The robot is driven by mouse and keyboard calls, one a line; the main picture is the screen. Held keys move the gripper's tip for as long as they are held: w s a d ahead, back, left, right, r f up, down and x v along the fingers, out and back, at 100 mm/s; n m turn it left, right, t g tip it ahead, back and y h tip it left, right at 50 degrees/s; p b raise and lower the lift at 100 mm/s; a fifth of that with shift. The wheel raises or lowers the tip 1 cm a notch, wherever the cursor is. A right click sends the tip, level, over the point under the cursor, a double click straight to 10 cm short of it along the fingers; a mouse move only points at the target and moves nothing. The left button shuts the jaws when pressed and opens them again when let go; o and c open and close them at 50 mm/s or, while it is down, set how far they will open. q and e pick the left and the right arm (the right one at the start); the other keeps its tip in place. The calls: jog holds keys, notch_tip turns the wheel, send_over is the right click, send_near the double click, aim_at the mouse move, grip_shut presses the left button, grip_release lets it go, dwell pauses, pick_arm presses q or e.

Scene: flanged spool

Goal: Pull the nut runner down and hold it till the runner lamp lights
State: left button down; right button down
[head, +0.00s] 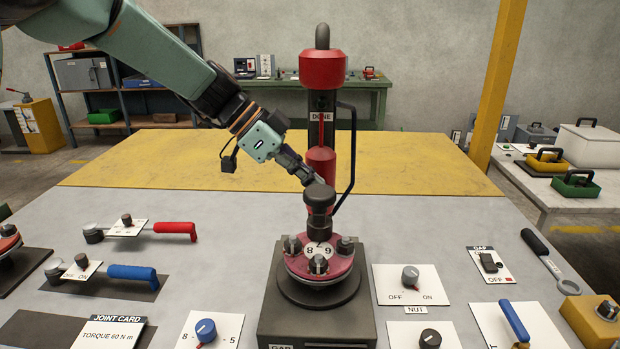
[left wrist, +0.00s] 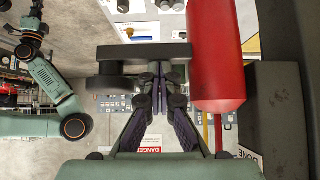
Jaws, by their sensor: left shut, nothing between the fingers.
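The nut runner stands upright at the middle of the bench, with a red head (head: 323,68), a lower red cylinder (head: 321,165) and a dark socket end (head: 320,205) over a pink flanged spool (head: 330,264). A black bent handle bar (head: 352,150) runs down its right side. My left gripper (head: 318,181) is shut and empty, its tips at the runner's lower end in the head view. In the left wrist view its fingers (left wrist: 160,78) meet below a dark bar, beside the red cylinder (left wrist: 217,60); contact is unclear. A DONE label (head: 321,117) is on the column; I cannot make out a lit lamp.
Blue (head: 132,272) and red (head: 175,227) levers lie left of the spool stand (head: 317,318). An OFF/ON knob plate (head: 390,292) marked NUT and a CAP switch plate (head: 505,272) are on the right. The yellow surface (head: 160,160) behind is clear.

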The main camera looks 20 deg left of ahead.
pick_arm(q)
jog(key=shift+s+f, duration=0.15)
jog(key=shift+f, duration=0.15)
jog(key=d+r+p+v, duration=0.1)
jog(key=d+r+v, duration=0.1)
jog(key=v, duration=1.1)
jog(key=shift+w+r+p, duration=0.25)
jog(key=shift+r+p, duration=0.1)
jog(key=shift+p, duration=0.05)
jog(key=shift+w, duration=0.1)
